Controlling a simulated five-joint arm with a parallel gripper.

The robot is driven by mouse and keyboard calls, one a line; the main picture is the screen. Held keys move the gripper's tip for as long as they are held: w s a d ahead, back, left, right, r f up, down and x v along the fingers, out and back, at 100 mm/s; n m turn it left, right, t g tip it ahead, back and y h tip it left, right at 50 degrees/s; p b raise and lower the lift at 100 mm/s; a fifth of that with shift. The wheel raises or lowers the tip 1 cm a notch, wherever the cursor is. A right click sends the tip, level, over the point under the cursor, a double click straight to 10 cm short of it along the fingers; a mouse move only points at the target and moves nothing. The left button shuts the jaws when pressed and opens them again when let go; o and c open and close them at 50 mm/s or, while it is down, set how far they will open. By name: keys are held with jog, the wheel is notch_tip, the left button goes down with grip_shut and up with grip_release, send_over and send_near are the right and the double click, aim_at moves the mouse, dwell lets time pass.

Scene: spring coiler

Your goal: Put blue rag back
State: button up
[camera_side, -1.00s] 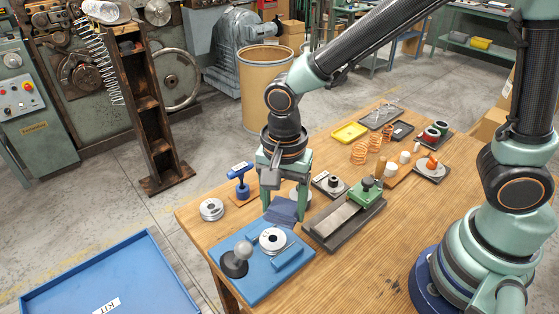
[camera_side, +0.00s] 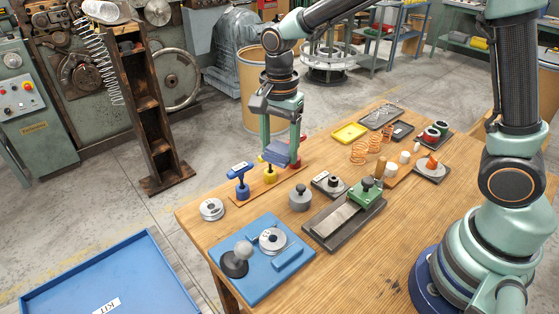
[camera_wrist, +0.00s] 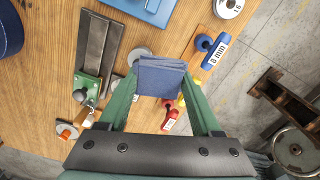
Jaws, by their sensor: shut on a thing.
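The blue rag (camera_side: 277,153) is a folded dark blue cloth. My gripper (camera_side: 281,150) points down and is shut on it, holding it in the air above the far end of the narrow wooden board with the T-handled tools. In the wrist view the rag (camera_wrist: 160,78) spans between my two fingers (camera_wrist: 160,85). It partly covers the tools below it.
A blue T-handled tool (camera_side: 240,180) and a yellow one (camera_side: 270,173) stand on the board; a red one (camera_wrist: 172,118) shows in the wrist view. A grey knobbed weight (camera_side: 300,198), a blue plate (camera_side: 262,262) and a green-clamped block (camera_side: 345,215) are nearby.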

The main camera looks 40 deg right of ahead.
jog(key=w+d+r+m, duration=0.25)
jog(key=w+d, duration=0.35)
jog(key=d, duration=0.5)
notch_tip(320, 180, up, 3)
jog(key=m, duration=0.1)
send_over(316, 156)
notch_tip(316, 156, down, 20)
jog(key=shift+w+r, duration=0.1)
jog(key=shift+r, duration=0.1)
jog(key=shift+f, duration=0.15)
jog(key=o, duration=1.3)
